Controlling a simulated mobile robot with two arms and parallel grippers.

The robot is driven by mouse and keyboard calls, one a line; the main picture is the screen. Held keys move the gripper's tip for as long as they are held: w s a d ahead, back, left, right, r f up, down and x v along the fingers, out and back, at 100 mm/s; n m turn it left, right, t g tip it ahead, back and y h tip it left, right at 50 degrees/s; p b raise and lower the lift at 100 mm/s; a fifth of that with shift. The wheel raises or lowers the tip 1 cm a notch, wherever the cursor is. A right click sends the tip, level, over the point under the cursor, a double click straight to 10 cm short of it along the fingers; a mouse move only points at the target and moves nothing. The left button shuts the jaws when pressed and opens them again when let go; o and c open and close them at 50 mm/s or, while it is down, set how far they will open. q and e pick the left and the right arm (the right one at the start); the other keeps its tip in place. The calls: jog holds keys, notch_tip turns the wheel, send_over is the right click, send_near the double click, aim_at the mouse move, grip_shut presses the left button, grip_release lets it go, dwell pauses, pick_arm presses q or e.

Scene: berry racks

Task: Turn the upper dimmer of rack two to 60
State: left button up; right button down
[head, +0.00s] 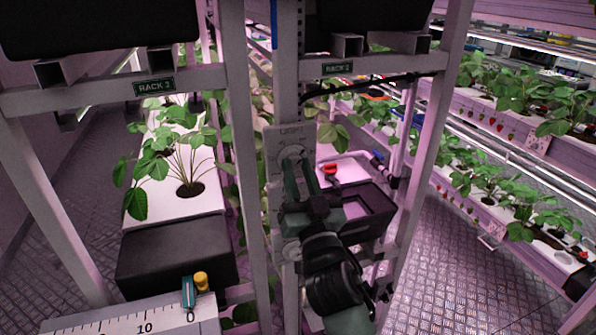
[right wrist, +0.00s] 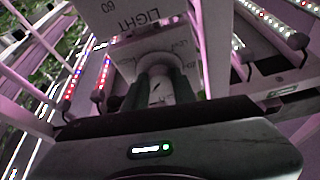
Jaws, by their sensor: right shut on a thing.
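The light panel (head: 277,185) is a pale upright plate on the post of rack two, below the green "RACK 2" sign (head: 338,68). Its upper dimmer (head: 291,153) is a round pale knob. My right gripper (head: 299,168) reaches up from below and is shut on this dimmer. In the right wrist view the dark fingers (right wrist: 157,88) flank the knob (right wrist: 160,68), below the printed "LIGHT" and "60". The fingers and knob shade hide the pointer, so I cannot tell the setting. My arm covers much of the lower panel. My left gripper is not in view.
A dark bin (head: 372,212) and a pipe with a red valve handle (head: 330,169) sit just right of my right arm. A neighbouring rack with a white planter (head: 203,207) and a black box (head: 176,258) is at left. The aisle floor (head: 445,265) at right is clear.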

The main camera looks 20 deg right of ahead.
jog(key=n+y+p, duration=0.1)
jog(key=n, duration=0.1)
jog(key=n+y+p, duration=0.1)
jog(key=n, duration=0.1)
jog(key=shift+d+r, duration=0.15)
jog(key=shift+r, duration=0.05)
jog(key=n+y+p, duration=0.1)
jog(key=n+y, duration=0.1)
jog(key=n, duration=0.1)
jog(key=shift+f+n, duration=0.2)
jog(key=shift+n, duration=0.3)
jog(key=c, duration=1.1)
grip_release()
jog(key=b+v, duration=0.3)
jog(key=v, duration=0.5)
jog(key=shift+d+r, duration=0.1)
jog(key=shift+d, duration=0.05)
